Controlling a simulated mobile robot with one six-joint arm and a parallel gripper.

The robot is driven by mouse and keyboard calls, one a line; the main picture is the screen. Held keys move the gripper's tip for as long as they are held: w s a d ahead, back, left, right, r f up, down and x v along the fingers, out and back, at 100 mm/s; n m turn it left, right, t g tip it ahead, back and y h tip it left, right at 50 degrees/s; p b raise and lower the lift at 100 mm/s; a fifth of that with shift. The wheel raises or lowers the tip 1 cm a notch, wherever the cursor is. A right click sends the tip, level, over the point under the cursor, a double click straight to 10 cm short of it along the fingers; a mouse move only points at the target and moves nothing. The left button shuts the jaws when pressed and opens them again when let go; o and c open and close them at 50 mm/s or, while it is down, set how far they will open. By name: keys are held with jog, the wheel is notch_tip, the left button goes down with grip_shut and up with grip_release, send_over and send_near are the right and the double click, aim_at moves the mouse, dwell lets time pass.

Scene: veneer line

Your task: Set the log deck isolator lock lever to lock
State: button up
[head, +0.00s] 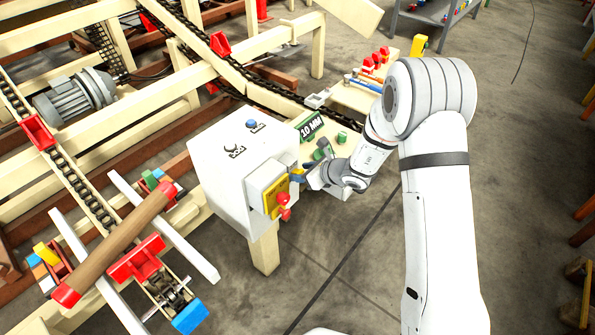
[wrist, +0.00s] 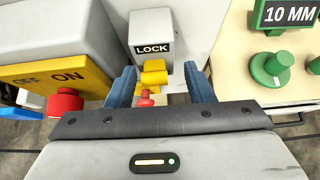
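In the wrist view a LOCK label (wrist: 152,48) is on the pale front face of the cabinet. Just below it is a small yellow block (wrist: 153,72), with a small red piece (wrist: 145,98) nearer to me; these look like the lock lever. My gripper (wrist: 159,72) is open, its blue fingers on either side of the yellow block. I cannot tell whether a finger touches it. My palm edge hides the lower part, and the lever's exact setting is unclear. In the head view my gripper (head: 302,174) is beside the white cabinet (head: 222,170); the lever is hidden there.
A yellow OFF/ON panel (wrist: 55,76) with a red knob (wrist: 65,103) is close on the left. A bench with green knobs (wrist: 271,68) and a 10 MM sign (wrist: 288,13) is close on the right. Open floor (head: 350,270) lies in front of the cabinet.

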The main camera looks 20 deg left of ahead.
jog(key=shift+o, duration=1.1)
jog(key=v, duration=0.7)
jog(key=shift+d+r, duration=0.25)
jog(key=shift+d, duration=0.05)
jog(key=shift+s, duration=0.1)
